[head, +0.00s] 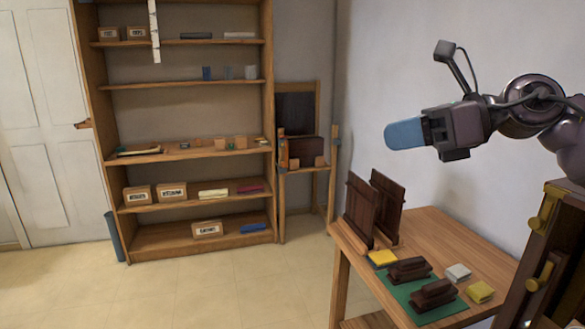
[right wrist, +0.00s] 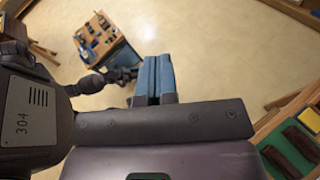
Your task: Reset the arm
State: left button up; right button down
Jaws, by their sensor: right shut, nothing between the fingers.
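My right arm comes in from the right edge of the head view, raised above the wooden table and pointing left. My right gripper (head: 404,134) has blue fingers that are closed together and hold nothing. The same blue fingers show side by side in the right wrist view (right wrist: 155,80), with open floor beyond them. The gripper is in the air and touches nothing. My left gripper does not show in the head view.
A wooden table (head: 455,235) at the right holds two dark upright panels (head: 384,205), a green mat (head: 425,312), dark wooden blocks (head: 410,270) and yellow pieces (head: 480,292). A tall shelf (head: 190,165) stands at the back left. The floor (head: 220,285) in between is clear.

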jog(key=w+f+m+t+y, duration=0.4)
jog(key=w+f+m+t, duration=0.3)
jog(key=m, duration=1)
jog(key=d+f+m+t+h, duration=0.2)
jog(key=f+m+h, duration=0.2)
jog(key=f+m, duration=0.3)
jog(key=s+d+f+m+t+h, duration=0.1)
jog(key=d+f+m+t+h, duration=0.25)
jog(key=f+m, duration=0.35)
jog(key=d+f+m+t+h, duration=0.2)
jog(key=f+m+h, duration=0.2)
jog(key=f+m, duration=0.3)
jog(key=s+d+f+m+g+h, duration=0.25)
jog(key=s+f, duration=0.35)
jog(key=f, duration=0.4)
jog(key=s+d+f+m+g+h, duration=0.1)
jog(key=s+f+m+h, duration=0.1)
jog(key=s+f+m, duration=0.5)
jog(key=s+d+f+g+h, duration=0.1)
jog(key=s+f+g+h, duration=0.1)
jog(key=s+f, duration=1.1)
jog(key=shift+s+d+f+m+g, duration=0.2)
jog(key=shift+s+f+m+g, duration=0.2)
jog(key=shift+s+g, duration=0.5)
jog(key=shift+s+r, duration=0.1)
